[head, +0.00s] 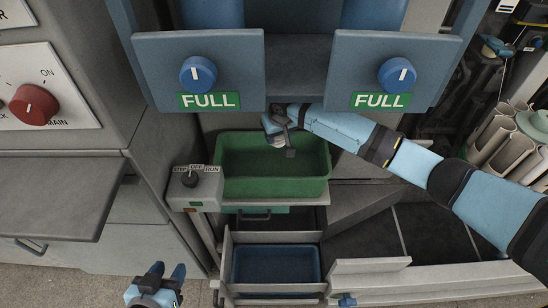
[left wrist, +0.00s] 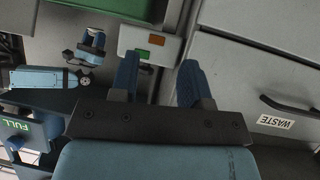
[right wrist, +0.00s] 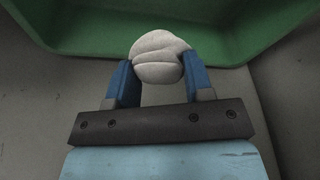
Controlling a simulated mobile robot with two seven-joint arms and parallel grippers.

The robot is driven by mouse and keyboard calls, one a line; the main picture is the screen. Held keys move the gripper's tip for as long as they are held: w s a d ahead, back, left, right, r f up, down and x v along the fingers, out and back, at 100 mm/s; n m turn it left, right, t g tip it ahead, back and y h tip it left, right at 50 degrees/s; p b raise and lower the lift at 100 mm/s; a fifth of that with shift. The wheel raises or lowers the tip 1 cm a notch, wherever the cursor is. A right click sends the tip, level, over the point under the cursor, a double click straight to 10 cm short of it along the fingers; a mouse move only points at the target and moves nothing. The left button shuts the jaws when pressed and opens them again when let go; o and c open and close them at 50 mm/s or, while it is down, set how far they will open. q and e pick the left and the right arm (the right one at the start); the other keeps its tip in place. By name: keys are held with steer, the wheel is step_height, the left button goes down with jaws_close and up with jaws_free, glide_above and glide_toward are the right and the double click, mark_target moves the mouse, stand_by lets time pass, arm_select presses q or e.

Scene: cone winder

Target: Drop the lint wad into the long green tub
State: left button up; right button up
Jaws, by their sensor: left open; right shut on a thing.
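The lint wad (right wrist: 157,57) is a pale, creased lump, seen clearly in the right wrist view. My right gripper (right wrist: 157,75) is shut on it, one blue finger on each side. The long green tub (head: 245,187) stands below the two FULL panels in the head view. My right gripper (head: 278,125) is at the tub's back left edge there, and the wad is barely visible. In the right wrist view the green tub (right wrist: 90,40) fills the area behind the wad. My left gripper (head: 158,277) is open and empty at the bottom left; its fingers also show in the left wrist view (left wrist: 160,80).
A switch box (head: 195,188) stands left of the tub. A blue bin (head: 276,264) sits in a grey frame below it. Two panels with blue knobs (head: 198,74) overhang the tub. A container of pale tubes (head: 503,145) stands at right. A WASTE drawer (left wrist: 276,121) shows in the left wrist view.

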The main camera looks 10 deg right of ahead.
steer(key=shift+f+b, duration=0.4)
steer(key=shift+f, duration=0.15)
step_height(320, 180, down, 2)
steer(key=b, duration=0.2)
steer(key=shift+s+f+b, duration=0.15)
steer(key=shift+b, duration=0.2)
arm_select(q)
steer(key=w+d+r+t+h+b, duration=0.2)
steer(key=d+r+t+h+b, duration=0.1)
steer(key=r, duration=0.3)
steer(key=shift+w+d+r+t, duration=0.15)
steer(key=shift+d+r+t, duration=0.1)
steer(key=shift+d+t, duration=0.15)
arm_select(e)
steer(key=shift+f, duration=1.2)
steer(key=o, duration=1)
steer(key=shift+c, duration=0.2)
arm_select(q)
steer(key=shift+r, duration=0.1)
arm_select(e)
steer(key=shift+r, duration=0.1)
